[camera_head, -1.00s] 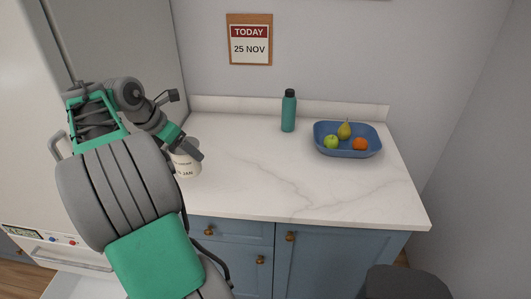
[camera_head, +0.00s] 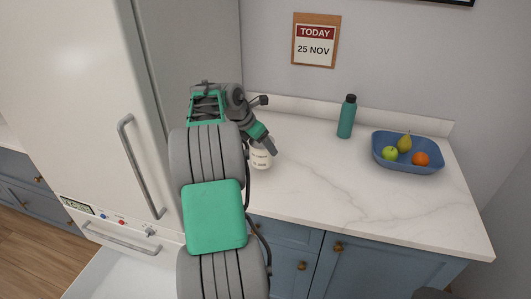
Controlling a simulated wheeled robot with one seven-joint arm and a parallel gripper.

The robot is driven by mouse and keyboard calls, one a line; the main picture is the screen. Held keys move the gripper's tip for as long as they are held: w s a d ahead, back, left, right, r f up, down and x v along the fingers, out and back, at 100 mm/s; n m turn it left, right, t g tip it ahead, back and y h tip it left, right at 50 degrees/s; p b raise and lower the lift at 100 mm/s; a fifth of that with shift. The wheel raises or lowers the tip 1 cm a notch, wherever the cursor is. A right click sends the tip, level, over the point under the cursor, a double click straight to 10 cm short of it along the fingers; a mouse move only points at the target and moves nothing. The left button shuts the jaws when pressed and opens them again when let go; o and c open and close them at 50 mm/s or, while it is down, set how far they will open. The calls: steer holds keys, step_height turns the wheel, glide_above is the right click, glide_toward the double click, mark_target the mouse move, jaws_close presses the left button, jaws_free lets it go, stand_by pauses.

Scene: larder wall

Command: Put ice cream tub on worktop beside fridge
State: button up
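The ice cream tub (camera_head: 261,158) is a pale cylinder with dark print, including a partly legible date. It is at the left end of the white worktop (camera_head: 330,190), beside the fridge (camera_head: 90,90). It looks upright; whether its base touches the worktop is not clear. My gripper (camera_head: 266,147) is at the tub's upper right side, with a dark finger against or just in front of it. The other finger is hidden, so I cannot tell whether the gripper grasps the tub. My arm covers the area left of and below the tub.
A teal bottle (camera_head: 347,117) and a blue bowl (camera_head: 408,168) with a pear, a green apple and an orange stand at the back right. The worktop's middle and front are clear. A white surface (camera_head: 120,278) juts out below the fridge front. A calendar (camera_head: 315,41) reads 25 NOV.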

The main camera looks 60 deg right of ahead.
steer(key=shift+s+d+f, duration=0.1)
steer(key=shift+d+f, duration=0.05)
steer(key=shift+f, duration=0.8)
steer(key=shift+s+d+f, duration=0.1)
steer(key=shift+d+f, duration=0.05)
steer(key=shift+f, duration=0.75)
steer(key=o, duration=1.8)
steer(key=shift+f, duration=0.15)
steer(key=shift+c, duration=0.2)
